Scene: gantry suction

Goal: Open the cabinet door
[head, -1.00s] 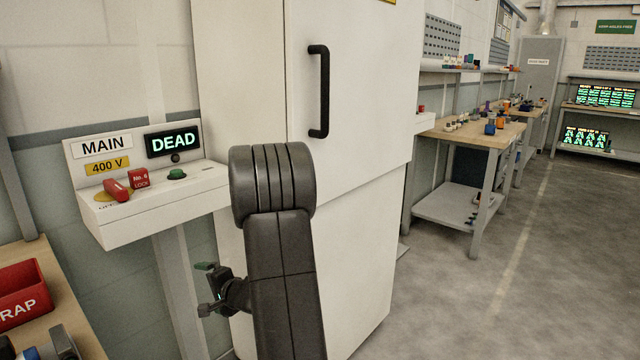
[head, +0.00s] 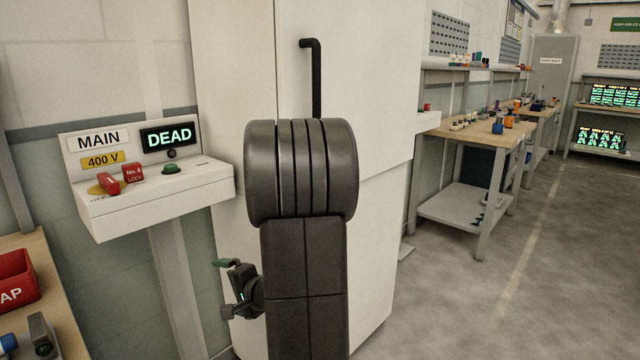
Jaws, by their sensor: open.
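The tall white cabinet (head: 240,60) stands in the middle of the head view. Its door (head: 370,90) looks shut, with a vertical black bar handle (head: 316,80) near its left edge. My arm hides the handle's lower end. My gripper (head: 224,288) is open and empty, low and to the left of my arm. It is in front of the cabinet's lower part, well below the handle and apart from it in the picture. Part of the gripper is hidden behind my arm.
A white control box (head: 160,200) with a "DEAD" display (head: 168,137) juts out left of the cabinet. A red bin (head: 12,280) sits on a bench at the lower left. A workbench (head: 480,140) stands to the right. The floor at the lower right is clear.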

